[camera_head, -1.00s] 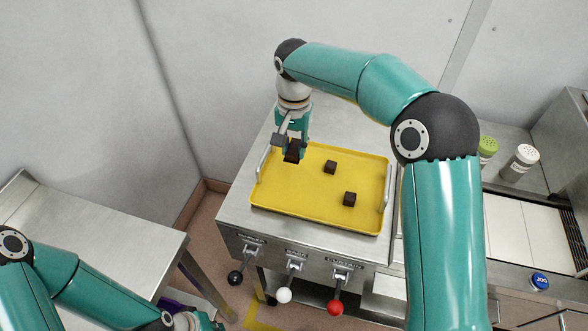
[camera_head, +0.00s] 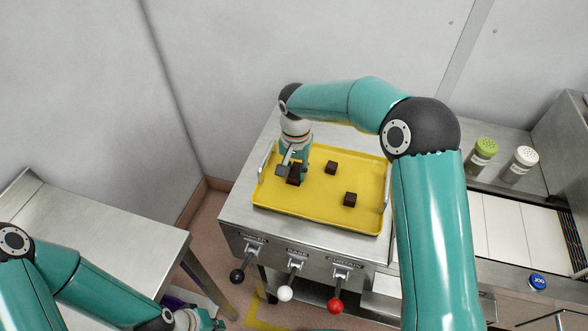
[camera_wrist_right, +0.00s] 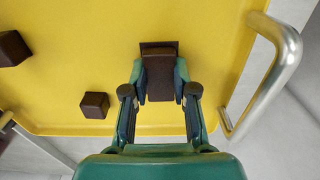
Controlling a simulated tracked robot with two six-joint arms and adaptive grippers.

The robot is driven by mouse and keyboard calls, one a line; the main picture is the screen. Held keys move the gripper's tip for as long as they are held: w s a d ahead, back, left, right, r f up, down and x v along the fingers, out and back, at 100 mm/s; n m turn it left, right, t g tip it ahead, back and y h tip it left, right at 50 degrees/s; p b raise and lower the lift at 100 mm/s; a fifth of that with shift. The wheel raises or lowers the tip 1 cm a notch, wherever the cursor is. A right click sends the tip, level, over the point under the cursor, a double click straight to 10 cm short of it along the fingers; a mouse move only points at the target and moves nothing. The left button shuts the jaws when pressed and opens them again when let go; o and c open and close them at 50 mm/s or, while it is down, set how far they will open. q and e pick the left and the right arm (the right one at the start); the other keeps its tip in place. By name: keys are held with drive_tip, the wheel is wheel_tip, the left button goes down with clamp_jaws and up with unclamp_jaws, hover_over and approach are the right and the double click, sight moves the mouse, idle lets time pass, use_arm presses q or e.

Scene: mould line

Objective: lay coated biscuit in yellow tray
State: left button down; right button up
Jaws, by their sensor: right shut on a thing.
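The yellow tray (camera_head: 318,213) lies on the steel machine top. Two dark brown coated biscuits, one at the tray's middle (camera_head: 331,168) and one toward its front right (camera_head: 350,199), rest on it. My right gripper (camera_head: 294,171) is low over the tray's left part, shut on another dark coated biscuit (camera_head: 293,178). In the right wrist view this biscuit (camera_wrist_right: 159,76) sits between the fingers, close above or on the tray floor; I cannot tell whether it touches. My left gripper (camera_head: 200,322) is at the bottom edge, partly cut off, its fingers unclear.
The tray has metal handles, one at its right (camera_head: 387,186). Black, white (camera_head: 285,293) and red levers stick out from the machine front. A green-topped shaker (camera_head: 482,156) and a white-topped shaker (camera_head: 519,164) stand at right. A steel table (camera_head: 95,240) is at left.

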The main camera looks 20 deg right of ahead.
sight(296, 173)
drive_tip(key=o, duration=0.8)
drive_tip(key=shift+c, duration=0.2)
wheel_tip(296, 173, up, 12)
drive_tip(key=shift+b, duration=0.45)
